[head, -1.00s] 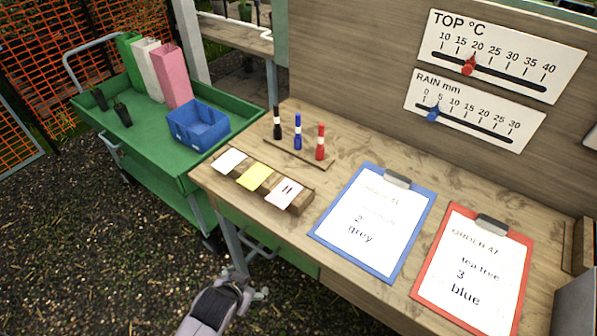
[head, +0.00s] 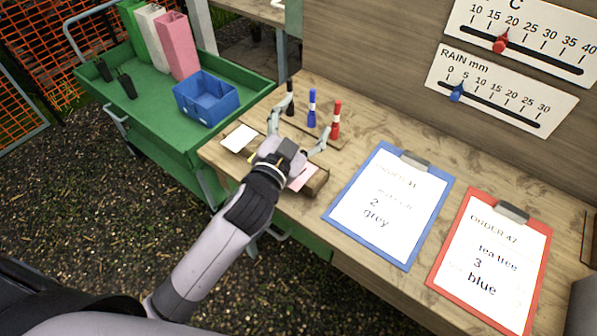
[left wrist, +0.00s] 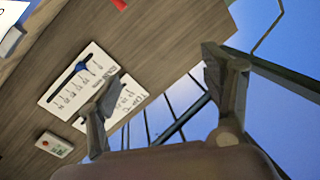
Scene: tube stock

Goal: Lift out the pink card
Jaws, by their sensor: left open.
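The pink card (head: 303,177) stands at the right end of a wooden card block (head: 316,186) near the table's front edge, partly covered by my left gripper. A white card (head: 238,138) is at the block's left end. In the left wrist view the open fingers (left wrist: 160,78) frame the wall and sky; no card shows there. My right gripper is not in view.
Black, blue (head: 312,108) and red (head: 335,119) markers stand just behind my gripper. A blue clipboard (head: 337,219) and a red clipboard (head: 437,282) lie to the right. A green cart (head: 170,133) with a blue bin (head: 206,99) stands left.

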